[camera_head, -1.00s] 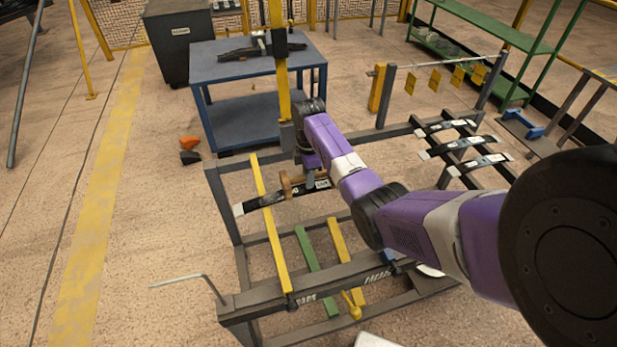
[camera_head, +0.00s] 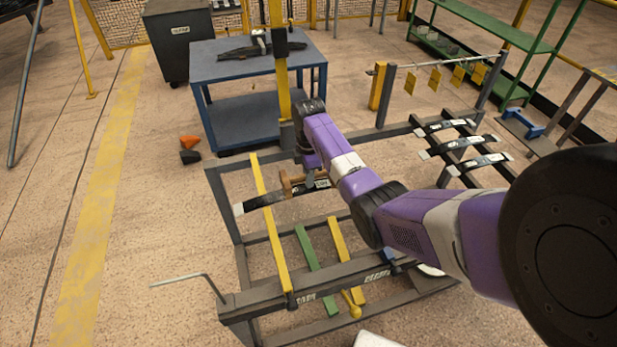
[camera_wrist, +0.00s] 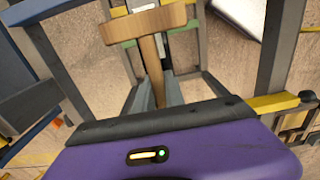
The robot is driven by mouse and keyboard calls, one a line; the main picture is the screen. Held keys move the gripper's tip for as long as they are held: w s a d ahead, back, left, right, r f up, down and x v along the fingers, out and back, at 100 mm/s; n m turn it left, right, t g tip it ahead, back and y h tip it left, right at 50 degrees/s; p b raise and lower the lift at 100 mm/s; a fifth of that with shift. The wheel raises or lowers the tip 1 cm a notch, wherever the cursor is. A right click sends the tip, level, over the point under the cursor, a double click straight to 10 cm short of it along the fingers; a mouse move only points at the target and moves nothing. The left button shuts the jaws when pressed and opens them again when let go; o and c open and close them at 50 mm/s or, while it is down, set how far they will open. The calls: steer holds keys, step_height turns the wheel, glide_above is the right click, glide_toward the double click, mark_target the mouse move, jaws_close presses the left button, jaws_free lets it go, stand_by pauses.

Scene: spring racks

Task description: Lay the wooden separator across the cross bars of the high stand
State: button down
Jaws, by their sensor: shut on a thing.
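The wooden separator (camera_wrist: 150,26) is a light brown T-shaped piece in the wrist view. My gripper (camera_wrist: 157,95) is shut on its stem, with the crosspiece beyond the fingertips. In the head view the separator (camera_head: 286,184) shows just left of my gripper (camera_head: 309,184), close to a black leaf spring (camera_head: 262,201) with pale ends. The dark grey stand (camera_head: 228,217) lies under my arm. I cannot tell whether the separator touches the spring or stand. My arm hides part of the stand.
A green bar (camera_head: 315,262) and another yellow bar (camera_head: 345,255) lie lower in the frame. Several black springs (camera_head: 465,143) rest on the right rack. A blue table (camera_head: 228,70) stands behind. Open floor (camera_head: 150,220) lies left.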

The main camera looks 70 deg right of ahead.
steer(key=shift+f+b, duration=0.6)
steer(key=shift+f, duration=0.25)
steer(key=c, duration=1.3)
jaws_free()
steer(key=shift+r+b, duration=0.35)
steer(key=shift+r, duration=3.6)
